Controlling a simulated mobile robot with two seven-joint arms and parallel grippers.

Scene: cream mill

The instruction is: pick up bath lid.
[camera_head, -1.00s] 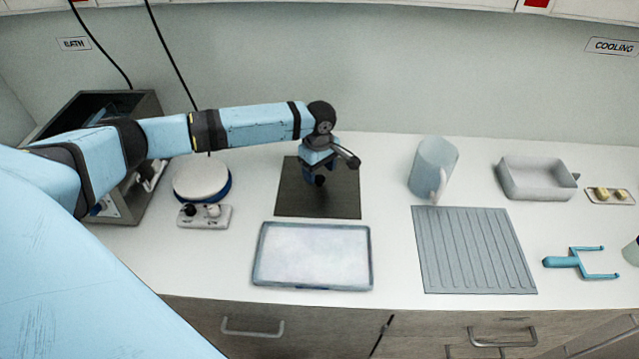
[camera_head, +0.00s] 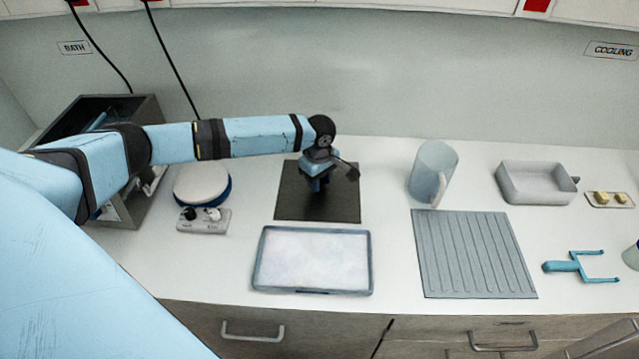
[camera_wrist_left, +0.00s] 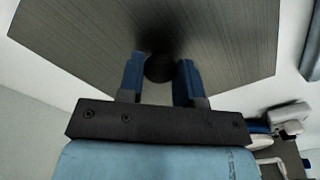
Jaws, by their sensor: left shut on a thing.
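The bath lid (camera_head: 291,202) is the dark square plate lying flat on the counter behind the white tray. In the left wrist view the plate (camera_wrist_left: 215,45) fills the top, with a round dark knob (camera_wrist_left: 159,68) at its middle. My left gripper (camera_head: 317,187) reaches down over the lid's middle. In the left wrist view its two blue fingers (camera_wrist_left: 160,75) stand on either side of the knob and are shut on it. The knob is mostly hidden by the gripper in the head view. My right gripper is not in view.
A framed white tray (camera_head: 312,260) lies in front of the lid. A hot plate (camera_head: 203,184) and a dark open box (camera_head: 150,110) stand left. A jug (camera_head: 433,172), a ribbed mat (camera_head: 474,254), a grey pan (camera_head: 538,180) and a blue fork-like tool (camera_head: 582,266) lie right.

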